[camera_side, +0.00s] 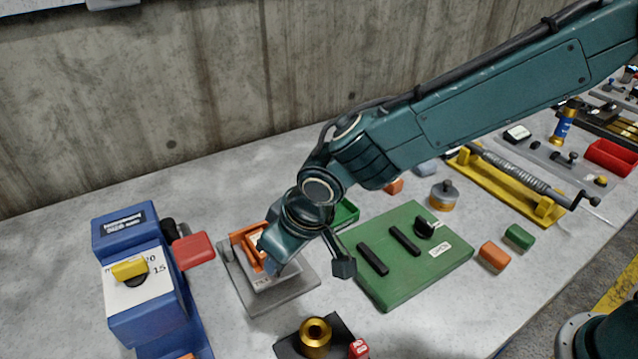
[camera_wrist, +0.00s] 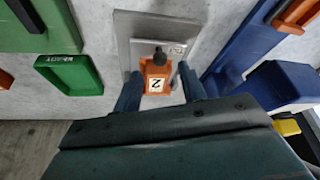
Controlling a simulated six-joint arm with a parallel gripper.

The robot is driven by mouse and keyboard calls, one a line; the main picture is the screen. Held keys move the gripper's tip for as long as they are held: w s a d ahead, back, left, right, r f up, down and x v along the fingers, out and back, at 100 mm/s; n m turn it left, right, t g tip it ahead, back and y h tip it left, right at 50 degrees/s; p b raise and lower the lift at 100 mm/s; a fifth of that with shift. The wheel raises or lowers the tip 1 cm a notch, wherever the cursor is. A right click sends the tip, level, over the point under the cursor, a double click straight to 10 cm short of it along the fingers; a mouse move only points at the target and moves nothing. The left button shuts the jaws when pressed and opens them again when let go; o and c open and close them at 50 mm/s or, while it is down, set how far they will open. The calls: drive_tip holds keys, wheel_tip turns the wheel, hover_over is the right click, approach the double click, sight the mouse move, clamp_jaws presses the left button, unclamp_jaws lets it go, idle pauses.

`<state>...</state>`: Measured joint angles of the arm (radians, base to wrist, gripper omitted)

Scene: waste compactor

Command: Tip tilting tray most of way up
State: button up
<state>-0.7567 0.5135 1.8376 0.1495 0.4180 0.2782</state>
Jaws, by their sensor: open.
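A grey plate (camera_side: 269,302) lies on the bench at centre-left, with a small raised tray on it. I take this to be the tilting tray; it looks roughly level. An orange piece (camera_side: 246,243) sits at it, partly hidden by my gripper (camera_side: 276,263). The grey plate (camera_wrist: 128,33) shows beyond. I cannot tell whether the fingers touch anything.
A blue machine (camera_side: 150,318) with a red lever (camera_side: 193,251) stands to the left. A green board (camera_side: 392,285) with black bars lies to the right. A green tray (camera_wrist: 68,75) is close beside the plate. A brass cylinder (camera_side: 315,336) stands in front.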

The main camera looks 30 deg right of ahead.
drive_tip(key=shift+x, duration=1.95)
clamp_jaws()
